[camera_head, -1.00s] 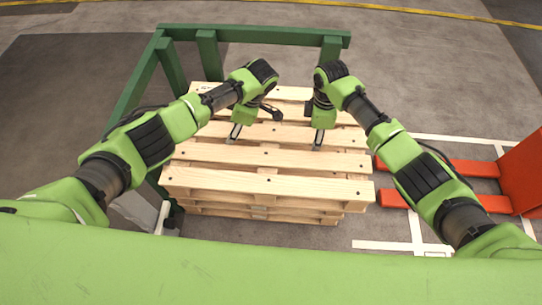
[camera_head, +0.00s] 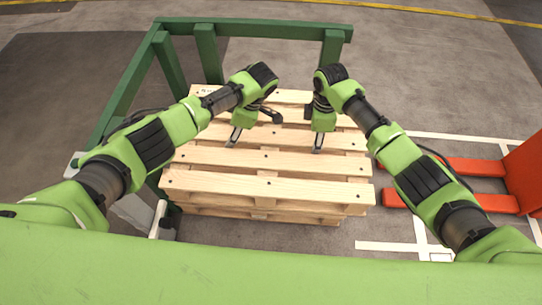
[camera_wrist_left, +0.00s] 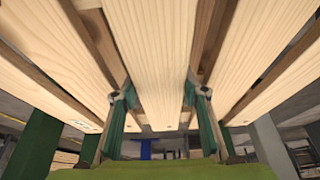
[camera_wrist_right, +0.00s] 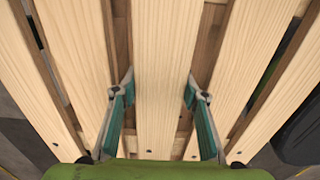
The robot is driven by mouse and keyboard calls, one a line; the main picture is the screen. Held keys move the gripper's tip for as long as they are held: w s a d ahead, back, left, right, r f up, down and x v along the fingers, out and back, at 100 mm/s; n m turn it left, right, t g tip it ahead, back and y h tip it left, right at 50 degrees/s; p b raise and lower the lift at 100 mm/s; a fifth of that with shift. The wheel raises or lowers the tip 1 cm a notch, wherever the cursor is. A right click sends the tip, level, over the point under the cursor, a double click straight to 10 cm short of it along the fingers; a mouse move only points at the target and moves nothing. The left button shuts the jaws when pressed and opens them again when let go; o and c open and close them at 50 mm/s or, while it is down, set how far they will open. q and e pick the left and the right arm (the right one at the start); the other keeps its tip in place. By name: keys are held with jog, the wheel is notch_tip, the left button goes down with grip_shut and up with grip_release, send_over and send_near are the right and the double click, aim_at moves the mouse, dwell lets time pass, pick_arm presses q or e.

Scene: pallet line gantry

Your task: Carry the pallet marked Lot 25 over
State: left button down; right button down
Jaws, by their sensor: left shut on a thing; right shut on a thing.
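A pale wooden pallet (camera_head: 270,184) lies below both my arms in the head view, above more pallet wood. A small dark mark shows at its far left corner, too small to read, so I cannot confirm Lot 25. My left gripper (camera_head: 233,138) is shut on a middle top board, left of centre; its fingers stand either side of the board (camera_wrist_left: 155,50) in the left wrist view. My right gripper (camera_head: 318,142) is shut on a board right of centre; the right wrist view shows that board (camera_wrist_right: 165,60) between its fingers. The fingertips are hidden in the gaps.
A green frame (camera_head: 255,26) bounds the pallet at the back and left. Red fork-like bars (camera_head: 455,203) with a red upright (camera_head: 525,175) lie to the right, near white floor lines (camera_head: 390,247). Open grey floor lies behind and to the right.

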pick_arm(q)
jog(key=shift+f+b, duration=0.6)
jog(key=shift+f, duration=0.05)
pick_arm(e)
jog(key=shift+f, duration=0.7)
pick_arm(q)
jog(key=c, duration=1.2)
grip_release()
jog(key=shift+c, duration=0.2)
pick_arm(e)
jog(key=c, duration=1.2)
grip_release()
jog(key=shift+r, duration=0.1)
jog(key=shift+c, duration=0.2)
pick_arm(q)
jog(key=shift+r, duration=0.1)
jog(key=v, duration=0.7)
jog(key=shift+d+r, duration=0.2)
jog(key=shift+r, duration=0.05)
pick_arm(e)
jog(key=shift+r, duration=0.1)
pick_arm(q)
jog(key=shift+r, duration=0.1)
pick_arm(e)
jog(key=shift+r, duration=0.15)
notch_tip(320, 180, up, 12)
jog(key=shift+f, duration=0.25)
